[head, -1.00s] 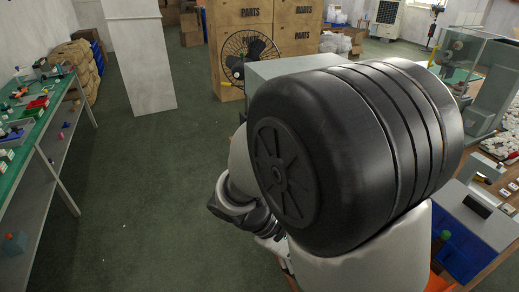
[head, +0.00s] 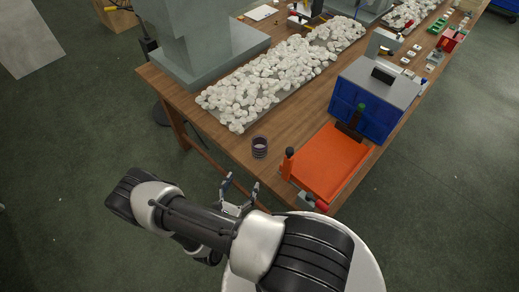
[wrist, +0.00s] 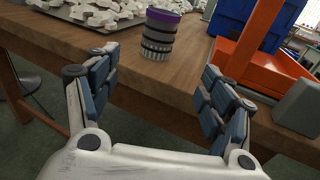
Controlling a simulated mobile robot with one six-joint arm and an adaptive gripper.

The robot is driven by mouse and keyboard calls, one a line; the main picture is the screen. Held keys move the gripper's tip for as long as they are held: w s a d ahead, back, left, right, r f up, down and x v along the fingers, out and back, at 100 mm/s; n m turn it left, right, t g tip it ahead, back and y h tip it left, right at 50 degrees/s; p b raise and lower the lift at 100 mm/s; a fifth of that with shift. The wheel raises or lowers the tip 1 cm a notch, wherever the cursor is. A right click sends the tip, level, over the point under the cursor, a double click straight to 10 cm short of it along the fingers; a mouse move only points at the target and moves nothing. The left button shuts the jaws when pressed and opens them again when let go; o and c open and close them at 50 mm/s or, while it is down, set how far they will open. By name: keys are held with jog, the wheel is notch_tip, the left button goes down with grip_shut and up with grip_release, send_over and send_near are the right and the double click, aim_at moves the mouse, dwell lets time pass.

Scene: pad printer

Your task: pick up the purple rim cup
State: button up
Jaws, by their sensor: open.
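The purple rim cup (head: 259,147) stands upright near the front edge of the wooden table in the head view. In the wrist view the cup (wrist: 160,33) shows a purple top band over dark and grey bands, ahead of my gripper and a little left of its middle. My gripper (wrist: 157,92) is open and empty. Its two blue-padded fingers are spread apart, short of the table edge and the cup. In the head view my gripper (head: 239,188) is just in front of the table edge, below the cup.
An orange fixture (head: 330,162) stands right of the cup, with a blue box (head: 364,108) behind it. A tray of white pieces (head: 225,113) lies behind the cup. A grey machine base (head: 200,65) stands at the back left. Bare wood surrounds the cup.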

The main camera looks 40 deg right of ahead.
aim_at(257, 155)
jog(key=x, duration=0.4)
jog(key=b+x, duration=0.1)
jog(key=x, duration=0.2)
jog(key=b+x, duration=0.1)
jog(key=x, duration=0.3)
jog(key=shift+w+d+f, duration=0.1)
jog(key=shift+d+f, duration=0.15)
jog(key=shift+f, duration=0.05)
jog(key=shift+b+x, duration=0.7)
jog(key=shift+x, duration=2.2)
jog(key=shift+w+a+r, duration=0.1)
jog(key=shift+w+r, duration=0.05)
jog(key=shift+c, duration=0.3)
jog(key=c, duration=1.2)
jog(key=shift+o, duration=0.2)
notch_tip(257, 155, up, 20)
jog(key=p, duration=0.6)
